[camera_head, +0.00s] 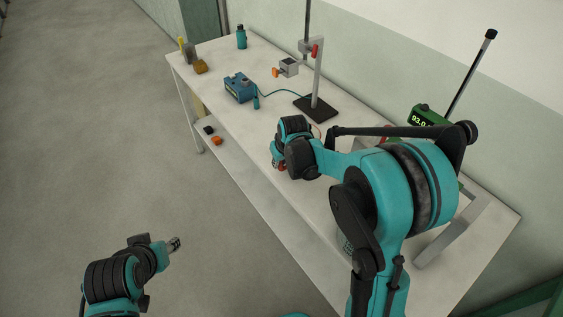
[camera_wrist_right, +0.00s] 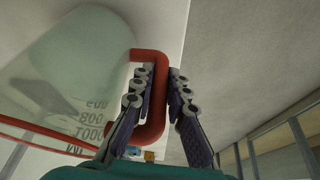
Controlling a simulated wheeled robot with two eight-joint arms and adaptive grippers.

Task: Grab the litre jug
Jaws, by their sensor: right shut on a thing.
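The litre jug (camera_wrist_right: 70,70) is clear, with dark volume marks and a red handle (camera_wrist_right: 150,56). It fills the left of the right wrist view. My right gripper (camera_wrist_right: 156,78) has its two fingers on either side of the handle and is shut on it. In the head view my right gripper (camera_head: 279,158) is over the bench, largely behind its own arm, and a bit of red shows by it; the jug's body is mostly hidden there. My left gripper (camera_head: 174,244) is over the floor, away from the bench; its fingers are too small to judge.
The white bench (camera_head: 222,122) holds a blue device (camera_head: 240,87), a stand with a dark base (camera_head: 316,108), a teal bottle (camera_head: 241,37) and a green display unit (camera_head: 424,116). A wall runs behind. Floor to the left is clear.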

